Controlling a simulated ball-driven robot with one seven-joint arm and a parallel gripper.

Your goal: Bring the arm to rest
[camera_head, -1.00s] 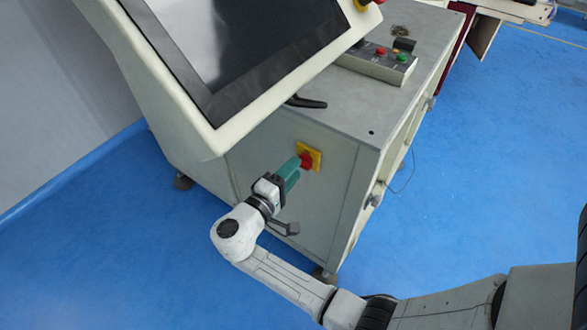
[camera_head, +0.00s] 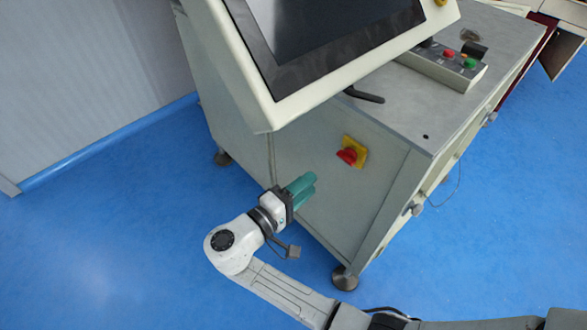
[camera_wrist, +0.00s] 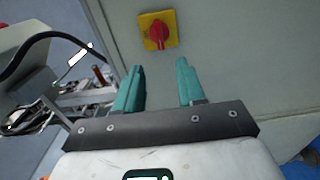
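My gripper (camera_head: 305,187) has teal fingers and stands in front of the side panel of the grey machine cabinet (camera_head: 335,210). In the wrist view its two fingers (camera_wrist: 160,80) are spread apart with nothing between them. The red rotary switch (camera_head: 347,156) on its yellow plate (camera_head: 356,146) is on the cabinet panel, up and right of the fingertips in the head view. In the wrist view the red knob (camera_wrist: 157,31) shows beyond the fingertips, apart from them. My arm is bent and reaches in from the lower right.
A tilted screen panel (camera_head: 330,40) overhangs the cabinet's left part. A black lever (camera_head: 365,96) sticks out below it. A button box (camera_head: 445,65) stands on the cabinet top. Blue floor (camera_head: 130,230) is clear at left.

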